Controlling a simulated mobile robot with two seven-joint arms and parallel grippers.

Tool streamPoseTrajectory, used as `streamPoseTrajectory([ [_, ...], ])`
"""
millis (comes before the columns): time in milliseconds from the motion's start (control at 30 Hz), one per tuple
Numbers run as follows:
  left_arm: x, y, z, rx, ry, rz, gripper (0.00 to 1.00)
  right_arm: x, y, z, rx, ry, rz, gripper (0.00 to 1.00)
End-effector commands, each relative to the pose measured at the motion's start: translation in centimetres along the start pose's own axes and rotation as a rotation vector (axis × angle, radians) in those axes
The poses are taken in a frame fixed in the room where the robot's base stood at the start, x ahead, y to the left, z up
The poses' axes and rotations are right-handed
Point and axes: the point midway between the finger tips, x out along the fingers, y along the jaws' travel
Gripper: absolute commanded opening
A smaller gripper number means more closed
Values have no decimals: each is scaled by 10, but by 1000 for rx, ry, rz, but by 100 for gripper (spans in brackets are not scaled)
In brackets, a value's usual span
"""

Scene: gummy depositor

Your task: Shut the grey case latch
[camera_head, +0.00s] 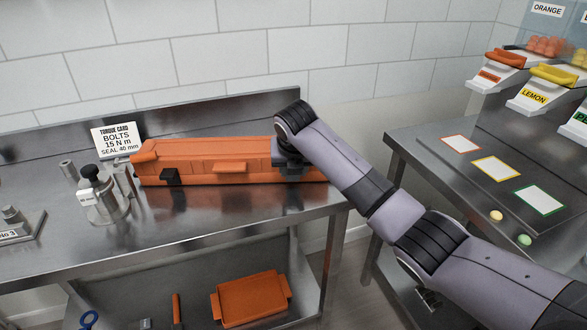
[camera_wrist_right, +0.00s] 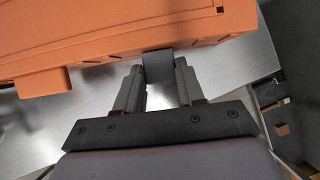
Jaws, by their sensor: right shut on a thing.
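The long orange case (camera_head: 205,158) lies closed on the steel bench, and its front edge also shows in the right wrist view (camera_wrist_right: 120,30). A dark latch (camera_head: 171,176) sits at the left of its front, with an orange handle (camera_head: 230,167) in the middle. A grey latch (camera_wrist_right: 158,64) hangs at the case's front edge in the right wrist view. My right gripper (camera_wrist_right: 158,82) is shut on this grey latch, one finger on each side. In the head view my right gripper (camera_head: 291,168) is at the case's right end and hides that latch. My left gripper is not in view.
A torque card (camera_head: 116,140) and a glass-and-metal jar (camera_head: 100,205) stand left of the case. The bench front (camera_head: 250,215) is clear. An orange tray (camera_head: 250,297) lies on the shelf below. A second table (camera_head: 450,180) with coloured cards and dispensers stands right.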

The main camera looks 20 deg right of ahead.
Motion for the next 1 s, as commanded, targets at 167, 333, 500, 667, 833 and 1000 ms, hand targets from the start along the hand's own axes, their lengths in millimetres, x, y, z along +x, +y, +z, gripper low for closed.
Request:
streamPoseTrajectory([
  [167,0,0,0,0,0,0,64,0,-1,0,1,4,-1,8],
  [333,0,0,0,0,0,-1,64,1,-1,0,1,4,-1,8],
  [500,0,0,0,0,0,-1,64,1,-1,0,1,3,-1,64],
  [667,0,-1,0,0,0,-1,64,0,-1,0,1,3,-1,64],
  [833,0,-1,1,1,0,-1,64,-4,0,0,1,2,0,64],
  [1000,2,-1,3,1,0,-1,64,-22,-1,1,0,-1,0,64],
])
